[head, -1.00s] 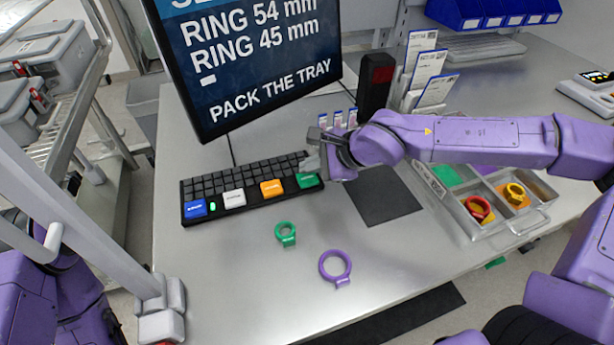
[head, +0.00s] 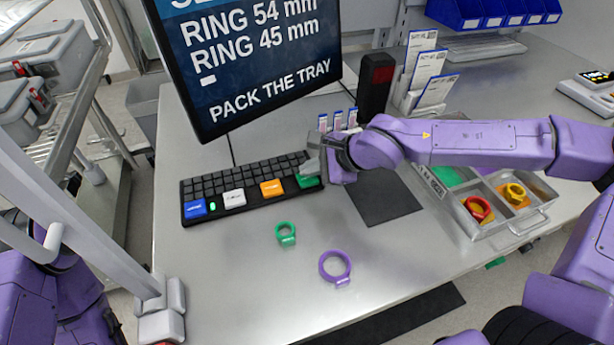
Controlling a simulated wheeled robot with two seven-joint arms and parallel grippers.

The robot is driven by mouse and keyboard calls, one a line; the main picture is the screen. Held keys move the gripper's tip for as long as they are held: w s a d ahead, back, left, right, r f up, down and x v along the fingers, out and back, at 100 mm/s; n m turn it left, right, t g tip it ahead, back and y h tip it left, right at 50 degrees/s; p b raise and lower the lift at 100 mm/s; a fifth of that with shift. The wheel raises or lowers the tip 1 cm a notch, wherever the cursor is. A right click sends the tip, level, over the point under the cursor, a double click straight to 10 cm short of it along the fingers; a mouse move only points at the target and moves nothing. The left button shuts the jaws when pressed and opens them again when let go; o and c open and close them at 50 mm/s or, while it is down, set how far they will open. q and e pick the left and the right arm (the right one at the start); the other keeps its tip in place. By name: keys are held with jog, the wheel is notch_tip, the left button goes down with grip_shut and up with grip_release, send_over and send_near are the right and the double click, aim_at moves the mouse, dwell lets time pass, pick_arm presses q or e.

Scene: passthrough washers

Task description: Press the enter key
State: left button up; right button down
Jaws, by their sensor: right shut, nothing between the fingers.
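A black keyboard (head: 222,182) lies on the table below the monitor. Its front row has a blue key (head: 195,208), a white key (head: 234,199), an orange key (head: 272,188) and a green key (head: 308,182); their labels are too small to read. My right gripper (head: 311,170) is shut and empty. Its fingertips are over the green key at the keyboard's right end and hide part of it; I cannot tell whether they touch. My left gripper is not in view.
A green ring (head: 286,234) and a purple ring (head: 335,267) lie on the table in front. A metal tray (head: 470,233) with rings in compartments is at right. The monitor (head: 250,60) stands behind the keyboard. A dark mat (head: 388,200) lies beside it.

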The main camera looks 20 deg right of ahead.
aim_at(310, 180)
jog(key=shift+f, duration=0.5)
dwell(0.5)
dwell(0.3)
jog(key=shift+r+p, duration=0.9)
jog(key=shift+p, duration=0.1)
notch_tip(310, 180, up, 5)
jog(key=p, duration=0.6)
jog(key=shift+r, duration=0.15)
jog(key=shift+a, duration=0.1)
